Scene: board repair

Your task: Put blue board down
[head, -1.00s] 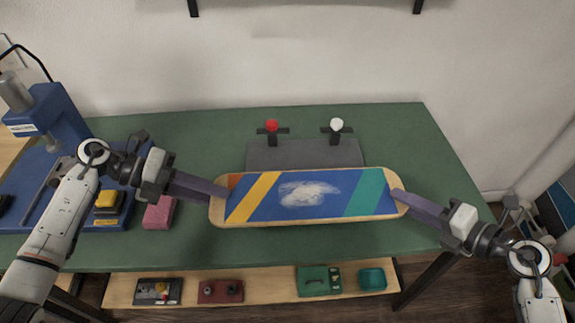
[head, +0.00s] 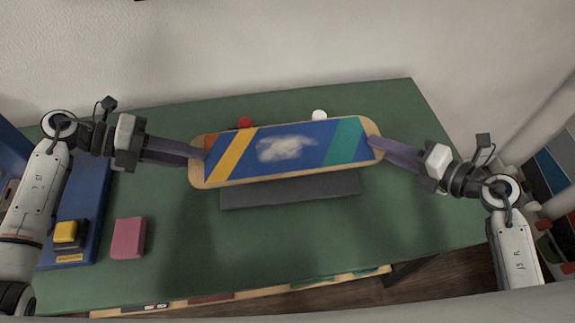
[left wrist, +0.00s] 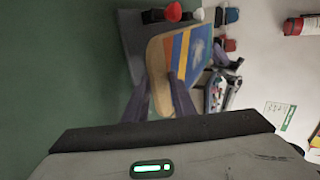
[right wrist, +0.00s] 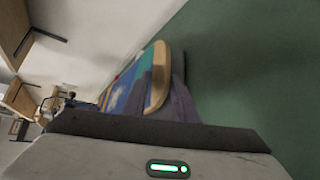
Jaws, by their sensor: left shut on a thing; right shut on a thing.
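The blue board (head: 305,160) has yellow, teal and orange stripes, a white worn patch in its middle and a wooden rim. It is held level between both grippers, above the green table and partly over the dark grey pad. My left gripper (head: 198,157) is shut on its left end; my right gripper (head: 375,145) is shut on its right end. The board also shows in the left wrist view (left wrist: 178,50) and in the right wrist view (right wrist: 130,90). The grey pad (head: 290,190) shows below the board's near edge; its far part is hidden.
A red knob (head: 245,122) and a white knob (head: 319,115) stand just behind the board. A pink block (head: 129,238) lies at the front left, beside a blue mat (head: 85,210) bearing a yellow-and-black block (head: 70,234). The green table (head: 260,260) is clear in front of the pad.

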